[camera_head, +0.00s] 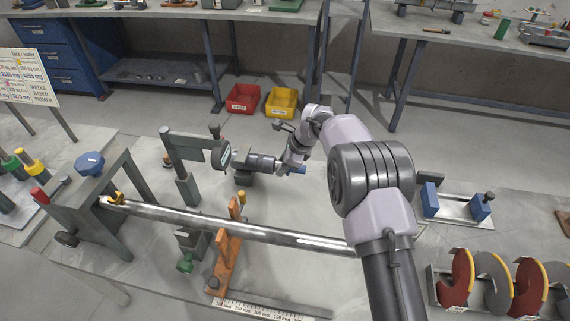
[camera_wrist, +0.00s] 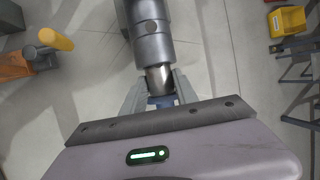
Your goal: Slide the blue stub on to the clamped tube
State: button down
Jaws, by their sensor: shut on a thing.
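My gripper (camera_head: 287,167) is shut on the blue stub (camera_head: 299,170); in the wrist view the blue stub (camera_wrist: 160,101) shows between the fingers (camera_wrist: 160,92), mostly hidden. A short shiny metal section (camera_wrist: 160,80) lies just beyond it, in line with a grey stepped cylinder (camera_wrist: 151,42). In the head view this dark cylinder (camera_head: 262,163) lies level beside a dark block and a dial-like part. I cannot tell whether stub and cylinder are joined. A long shiny tube (camera_head: 200,219) runs from a grey frame (camera_head: 92,200) to behind my arm.
An orange stand (camera_head: 228,262) is at the long tube. A grey post (camera_head: 184,165) stands left of the dark cylinder. Red (camera_head: 243,99) and yellow (camera_head: 282,103) bins sit on the floor behind.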

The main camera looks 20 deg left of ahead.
jog(key=shift+a+r, duration=0.1)
jog(key=shift+a, duration=0.3)
jog(key=c, duration=0.9)
grip_release()
jog(key=shift+s, duration=0.1)
jog(key=shift+s, duration=0.1)
jog(key=p+v, duration=0.5)
jog(key=v, duration=1.2)
jog(key=shift+d+r, duration=0.1)
jog(key=shift+d, duration=0.2)
